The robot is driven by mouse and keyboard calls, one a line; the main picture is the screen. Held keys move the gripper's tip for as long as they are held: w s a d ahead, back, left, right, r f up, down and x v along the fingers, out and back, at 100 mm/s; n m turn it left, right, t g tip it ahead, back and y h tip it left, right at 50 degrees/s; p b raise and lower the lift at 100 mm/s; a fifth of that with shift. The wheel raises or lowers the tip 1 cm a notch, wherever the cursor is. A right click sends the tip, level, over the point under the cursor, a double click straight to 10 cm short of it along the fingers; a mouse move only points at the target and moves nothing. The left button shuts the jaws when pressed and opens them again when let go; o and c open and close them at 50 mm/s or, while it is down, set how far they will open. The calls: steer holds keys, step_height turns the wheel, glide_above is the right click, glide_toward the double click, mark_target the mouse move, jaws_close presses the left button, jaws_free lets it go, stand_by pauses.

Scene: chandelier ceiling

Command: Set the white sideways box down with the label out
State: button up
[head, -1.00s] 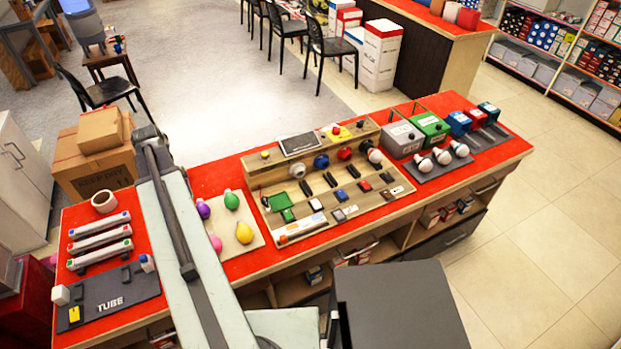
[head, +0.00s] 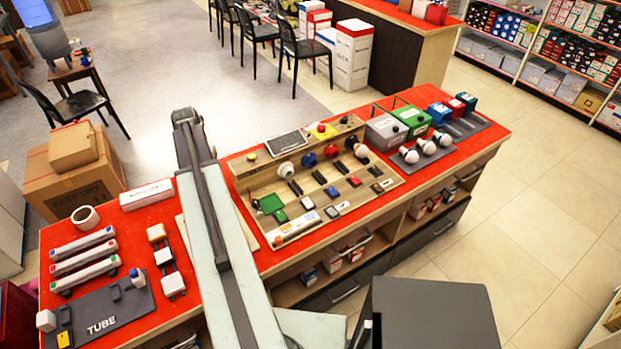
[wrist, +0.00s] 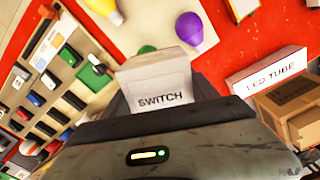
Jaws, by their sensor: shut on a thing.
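A white box with the word SWITCH (wrist: 158,84) is between the jaws of my gripper (wrist: 160,106) in the wrist view. The gripper is shut on it, and the printed face is turned toward the wrist camera. The red counter top (wrist: 245,58) shows behind it; I cannot tell how high above it the box is. In the head view my arm reaches out over the red counter (head: 225,270), and the gripper and held box are hidden.
A white LED TUBE box (head: 147,196) lies near the counter's back edge, beside brown cartons (head: 75,180). The wooden switch board (head: 330,215) is right of my arm; a purple bulb (wrist: 189,26) shows in the wrist view. Tubes (head: 83,258) lie at left.

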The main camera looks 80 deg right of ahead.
steer(key=w+d+f+n+b, duration=0.3)
steer(key=w+d+f+n, duration=0.1)
steer(key=d, duration=0.6)
steer(key=shift+w+f+n, duration=0.2)
steer(key=shift+w+n, duration=0.3)
steer(key=shift+w, duration=0.3)
step_height(320, 180, down, 10)
steer(key=b, duration=1)
steer(key=shift+f+b, duration=0.25)
steer(key=shift+b, duration=0.05)
steer(key=shift+r, duration=0.25)
steer(key=shift+f, duration=0.2)
steer(key=o, duration=1.6)
steer(key=shift+r, duration=0.1)
